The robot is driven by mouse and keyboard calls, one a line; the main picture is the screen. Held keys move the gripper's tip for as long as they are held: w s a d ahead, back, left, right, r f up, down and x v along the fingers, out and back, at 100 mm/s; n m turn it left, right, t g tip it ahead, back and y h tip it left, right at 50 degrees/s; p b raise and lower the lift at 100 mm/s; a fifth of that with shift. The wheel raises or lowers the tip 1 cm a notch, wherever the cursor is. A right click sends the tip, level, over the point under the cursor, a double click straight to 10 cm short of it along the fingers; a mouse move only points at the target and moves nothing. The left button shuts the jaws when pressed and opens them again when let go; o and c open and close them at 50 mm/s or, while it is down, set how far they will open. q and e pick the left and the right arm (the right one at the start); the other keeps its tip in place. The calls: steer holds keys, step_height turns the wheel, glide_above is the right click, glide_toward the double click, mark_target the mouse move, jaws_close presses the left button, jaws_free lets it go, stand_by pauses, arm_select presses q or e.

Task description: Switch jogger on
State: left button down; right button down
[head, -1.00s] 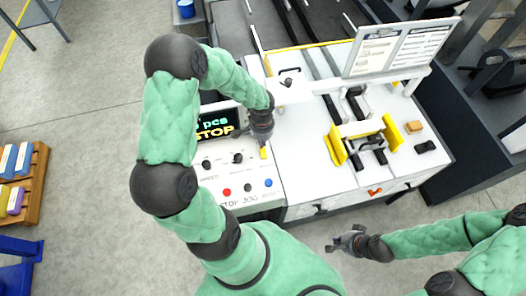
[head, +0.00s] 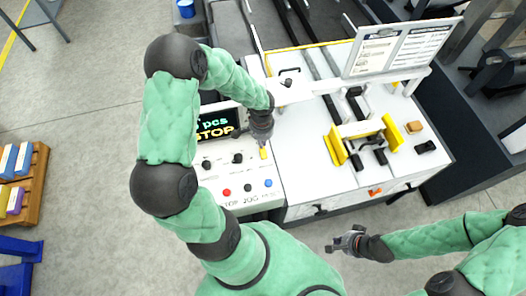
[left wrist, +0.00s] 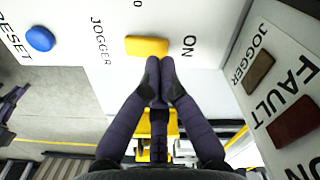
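The jogger switch is a yellow knob (left wrist: 147,46) on the white control panel, between the words JOGGER and ON in the left wrist view. It also shows in the head view (head: 264,154) at the panel's right side. My left gripper (left wrist: 160,65) is shut with its fingertips together, holding nothing. Its tips are right beside the knob's lower right edge; I cannot tell whether they touch it. A brownish JOGGER lamp (left wrist: 258,68) looks unlit. My right gripper (head: 338,246) hangs away from the panel over the floor, fingers apart and empty.
A blue RESET button (left wrist: 40,39) and a red button (head: 227,192) are on the same panel. A display (head: 216,125) reads STOP. A dark red FAULT lamp (left wrist: 292,118) sits below the JOGGER lamp. The white machine table (head: 305,170) lies to the right.

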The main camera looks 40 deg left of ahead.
arm_select(q)
steer(key=shift+f+b, duration=1.2)
steer(key=shift+f, duration=0.1)
stand_by(0.7)
steer(key=shift+r+p, duration=2.5)
steer(key=shift+r, duration=1.1)
steer(key=shift+f, duration=0.1)
